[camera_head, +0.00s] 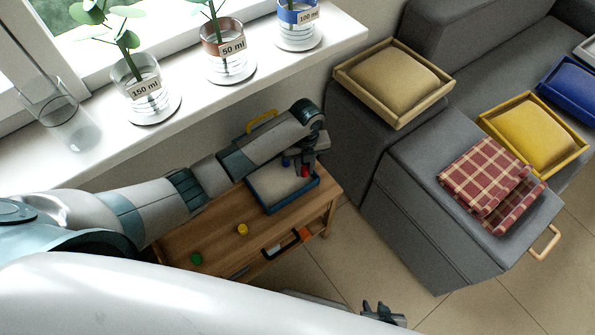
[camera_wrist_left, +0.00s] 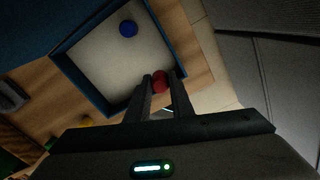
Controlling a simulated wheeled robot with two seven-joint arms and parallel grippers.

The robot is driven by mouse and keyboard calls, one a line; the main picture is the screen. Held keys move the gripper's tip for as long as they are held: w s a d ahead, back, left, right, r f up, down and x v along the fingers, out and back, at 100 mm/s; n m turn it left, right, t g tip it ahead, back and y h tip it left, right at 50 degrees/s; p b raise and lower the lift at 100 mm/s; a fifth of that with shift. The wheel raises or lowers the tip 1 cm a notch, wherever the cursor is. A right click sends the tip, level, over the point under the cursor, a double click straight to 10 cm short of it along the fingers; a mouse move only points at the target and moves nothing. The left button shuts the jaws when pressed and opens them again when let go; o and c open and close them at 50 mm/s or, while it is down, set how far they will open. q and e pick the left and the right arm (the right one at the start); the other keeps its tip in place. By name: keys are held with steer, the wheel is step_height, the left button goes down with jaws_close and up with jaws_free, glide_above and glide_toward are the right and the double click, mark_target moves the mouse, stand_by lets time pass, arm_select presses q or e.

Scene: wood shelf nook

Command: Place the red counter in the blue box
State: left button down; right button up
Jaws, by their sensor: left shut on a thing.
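The red counter (camera_head: 304,171) is between the fingers of my left gripper (camera_head: 305,167), which is shut on it. In the left wrist view the red counter (camera_wrist_left: 160,82) shows between the fingertips (camera_wrist_left: 160,77). It appears over the blue box (camera_head: 272,209), close to the box's right-hand corner; its height above the floor is hard to tell. The box has a pale floor, and its wall also shows in the left wrist view (camera_wrist_left: 95,22). A blue counter (camera_wrist_left: 128,28) lies inside. My right gripper (camera_head: 383,313) is at the bottom edge, partly seen, away from the box.
A green counter (camera_head: 196,258) and a yellow counter (camera_head: 242,230) lie on the wooden table (camera_head: 215,245). The windowsill (camera_head: 190,108) behind my left arm holds glass vases. A grey sofa (camera_head: 400,165) with trays and a checked cloth (camera_head: 487,180) stands to the right.

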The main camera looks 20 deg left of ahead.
arm_select(q)
steer(key=shift+w+a+f, duration=0.25)
steer(key=shift+a+f, duration=0.15)
steer(key=shift+a, duration=0.2)
steer(key=shift+w+a+f, duration=0.2)
steer(key=shift+a+f, duration=0.15)
steer(key=shift+a, duration=0.2)
steer(key=shift+f, duration=1.95)
steer(key=shift+f, duration=0.2)
steer(key=c, duration=1.6)
jaws_free()
steer(key=shift+o, duration=0.2)
steer(key=shift+r, duration=0.15)
step_height(320, 180, up, 8)
steer(key=shift+f, duration=0.2)
